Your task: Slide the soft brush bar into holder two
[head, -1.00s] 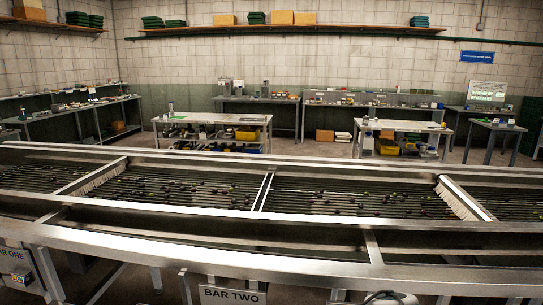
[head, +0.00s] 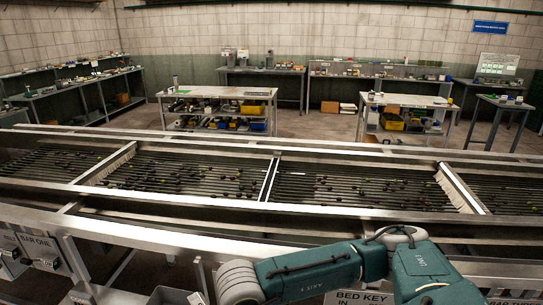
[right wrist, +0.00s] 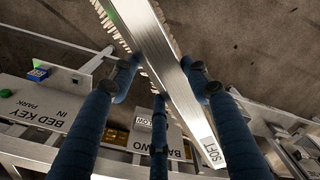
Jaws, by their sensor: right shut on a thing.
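In the right wrist view, my right gripper (right wrist: 160,72) has blue fingers shut on the soft brush bar (right wrist: 182,78). The bar is a long metal strip marked "SOFT" at its lower right end, with pale bristles along its left edge. It lies slantwise across the view, and its upper end runs out of the picture. Below and behind it is an upside-down plate reading "BAR TWO" (right wrist: 148,150), partly covered by a finger, with a small "LOW" tag (right wrist: 150,122) above. I cannot make out the holder's slot. My left gripper is in neither view.
A "BED KEY IN PARK" panel (right wrist: 45,112) with a green light is at the left of the wrist view. In the head view, the long roller bed (head: 330,222) carries dark fruit and two pale brush bars. Its front rail runs close behind my right arm.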

